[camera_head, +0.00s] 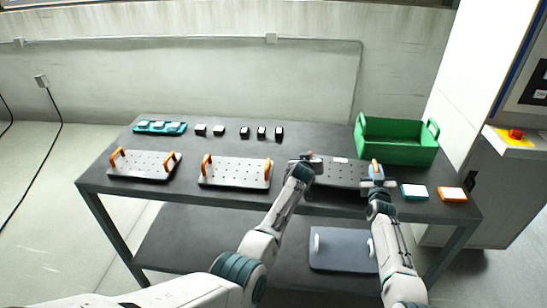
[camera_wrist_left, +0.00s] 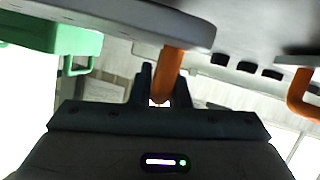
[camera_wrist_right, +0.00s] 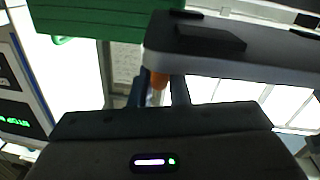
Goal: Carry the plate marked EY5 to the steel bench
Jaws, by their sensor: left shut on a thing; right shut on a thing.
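A dark grey plate (camera_head: 340,172) with rows of holes is between my two grippers, at the right half of the dark table (camera_head: 228,142). A small pale label shows at its far edge, too small to read. My left gripper (camera_head: 303,167) is shut on its left orange handle, which shows in the left wrist view (camera_wrist_left: 172,62). My right gripper (camera_head: 376,177) is shut on its right orange handle, which shows in the right wrist view (camera_wrist_right: 158,80). I cannot tell whether the plate touches the table. No EY5 mark is readable.
Two pale plates (camera_head: 145,166) (camera_head: 236,173) with orange handles lie left. A green crate (camera_head: 398,151) stands back right, with a teal tile (camera_head: 414,191) and orange tile (camera_head: 452,193) in front. Small blocks line the back. A blue-grey plate (camera_head: 343,262) lies below. A machine (camera_head: 470,170) stands right.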

